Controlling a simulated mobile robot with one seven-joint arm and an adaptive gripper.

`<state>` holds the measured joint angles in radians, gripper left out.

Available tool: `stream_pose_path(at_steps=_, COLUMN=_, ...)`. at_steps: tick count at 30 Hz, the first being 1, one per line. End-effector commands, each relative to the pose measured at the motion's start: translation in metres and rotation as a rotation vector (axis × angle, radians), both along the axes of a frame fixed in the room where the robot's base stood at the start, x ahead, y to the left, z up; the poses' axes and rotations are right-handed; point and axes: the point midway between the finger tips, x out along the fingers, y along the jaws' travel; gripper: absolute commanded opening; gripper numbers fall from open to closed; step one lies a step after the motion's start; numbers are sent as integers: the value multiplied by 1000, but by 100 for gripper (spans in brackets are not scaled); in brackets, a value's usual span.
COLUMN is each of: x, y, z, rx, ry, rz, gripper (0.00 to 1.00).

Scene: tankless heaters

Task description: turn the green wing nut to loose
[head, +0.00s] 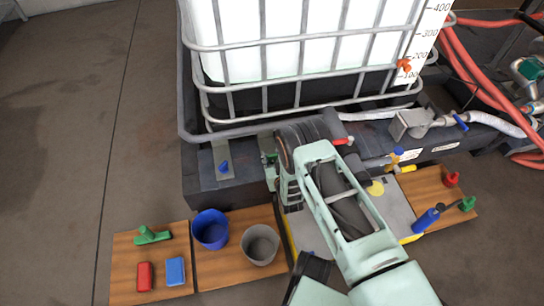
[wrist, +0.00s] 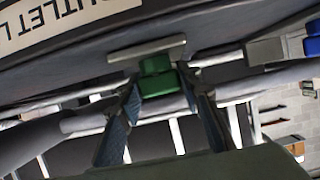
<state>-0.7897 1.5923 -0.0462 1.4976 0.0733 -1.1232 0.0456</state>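The green wing nut (wrist: 158,82) shows in the wrist view as a blocky green piece under a pale flat bar. My gripper (wrist: 160,85) has one finger on each side of it, with the fingertips very close to its sides. I cannot tell whether both fingers press on it or a small gap is left. In the head view a bit of green (head: 269,158) shows beside my arm, at the front of the dark pallet; my arm hides the gripper there.
A caged white tank (head: 310,35) stands on the dark pallet (head: 235,190). A blue wing nut (head: 224,167) is left of my arm. A blue bucket (head: 211,230), a grey bucket (head: 261,245) and boards with small parts lie in front. Open floor is at left.

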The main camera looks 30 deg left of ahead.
Motion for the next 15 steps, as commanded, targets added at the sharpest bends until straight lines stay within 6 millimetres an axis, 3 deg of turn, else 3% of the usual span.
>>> stream_pose_path(at_steps=3, x=0, y=0, z=0, rx=0, ry=0, rz=0, gripper=8)
stream_pose_path(at_steps=15, x=1, y=-1, z=0, rx=0, ry=0, rz=77, gripper=8)
